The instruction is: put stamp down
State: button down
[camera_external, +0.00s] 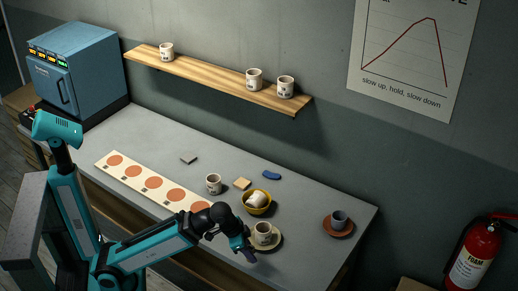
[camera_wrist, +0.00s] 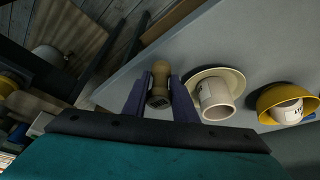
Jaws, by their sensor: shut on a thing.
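My gripper (camera_wrist: 160,92) is shut on the stamp (camera_wrist: 159,72), a tan wooden piece with a rounded knob and a dark end. The stamp is held between the two purple fingers, in the wrist view. In the external view my gripper (camera_external: 247,252) is low near the table's front edge, just left of the saucer with a white cup. The stamp cannot be made out there. Whether it touches the table (camera_external: 310,262) is unclear.
A white cup (camera_external: 263,232) stands on a cream saucer (camera_external: 277,244) close beside my gripper. Behind it is a yellow bowl (camera_external: 260,210) holding another cup. A strip with orange discs (camera_external: 135,177) lies to the left. A dark cup (camera_external: 339,219) stands on a brown saucer at right.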

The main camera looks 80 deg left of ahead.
jog(key=a+n, duration=0.1)
jog(key=a, duration=0.3)
jog(key=a+n+y+p, duration=0.1)
jog(key=a+n, duration=0.1)
jog(key=a, duration=0.3)
jog(key=a+n+y, duration=0.1)
jog(key=a+n, duration=0.1)
jog(key=a, duration=0.2)
jog(key=shift+s+a+r+g, duration=0.1)
jog(key=shift+a+r+g, duration=0.1)
jog(key=shift+r+g, duration=0.15)
jog(key=s+a+n+g+y, duration=0.1)
jog(key=s+a+n, duration=0.3)
jog(key=a, duration=0.6)
jog(key=s+a+n+g+y+p, duration=0.1)
jog(key=s+a+n, duration=0.4)
jog(key=a, duration=0.6)
jog(key=s+a+n+g+p, duration=0.1)
jog(key=s+a+n, duration=0.3)
jog(key=s+a, duration=0.4)
jog(key=shift+a+f+n+g+y, duration=0.15)
jog(key=shift+a+g+y, duration=0.1)
jog(key=shift+a, duration=0.4)
jog(key=shift+a+f+n+g+y, duration=0.1)
jog(key=shift+a+n+g+y, duration=0.1)
jog(key=shift+a, duration=0.45)
jog(key=shift+w+a+r+p, duration=0.1)
jog(key=shift+p, duration=0.35)
